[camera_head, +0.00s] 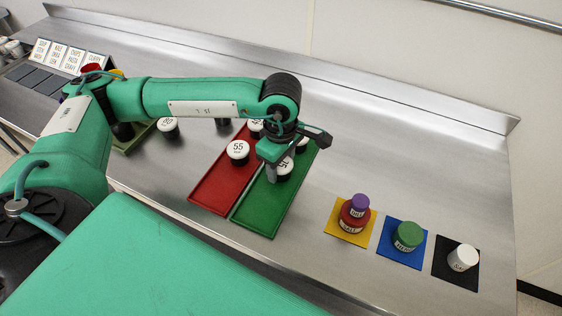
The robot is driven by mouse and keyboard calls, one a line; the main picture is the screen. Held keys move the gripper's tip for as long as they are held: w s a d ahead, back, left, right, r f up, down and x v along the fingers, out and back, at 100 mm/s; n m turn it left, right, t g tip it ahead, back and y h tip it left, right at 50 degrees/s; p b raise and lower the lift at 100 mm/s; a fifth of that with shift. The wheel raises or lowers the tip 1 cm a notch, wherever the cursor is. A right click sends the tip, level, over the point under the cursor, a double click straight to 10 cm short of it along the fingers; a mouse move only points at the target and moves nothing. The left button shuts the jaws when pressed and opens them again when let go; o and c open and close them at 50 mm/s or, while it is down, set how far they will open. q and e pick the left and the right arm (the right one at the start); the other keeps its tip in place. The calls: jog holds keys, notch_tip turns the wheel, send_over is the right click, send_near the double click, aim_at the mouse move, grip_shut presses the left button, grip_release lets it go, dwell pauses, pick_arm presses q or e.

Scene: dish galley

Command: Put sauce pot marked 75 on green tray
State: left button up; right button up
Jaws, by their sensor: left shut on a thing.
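The green tray (258,215) lies on the steel counter, right of the red tray. My left gripper (275,172) points down over the green tray. It is shut on a sauce pot (286,167) with a white lid and dark body. The lid's marking is partly hidden and seems to end in 5; I cannot read it for certain. The pot is over the tray's middle; whether it touches the tray is hard to tell. Another white lid shows behind the wrist, partly covered. My right gripper is not in view.
The red tray (212,193) holds a pot marked 55 (238,150) and another white-lidded pot (255,127). Another pot (167,126) is at an olive tray (136,139). Yellow, blue and black mats with jars (353,218) lie right. The green tray's near end is clear.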

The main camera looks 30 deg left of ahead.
pick_arm(q)
jog(key=shift+f, duration=0.2)
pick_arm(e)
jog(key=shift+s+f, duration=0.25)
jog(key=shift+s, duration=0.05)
pick_arm(q)
jog(key=o, duration=1)
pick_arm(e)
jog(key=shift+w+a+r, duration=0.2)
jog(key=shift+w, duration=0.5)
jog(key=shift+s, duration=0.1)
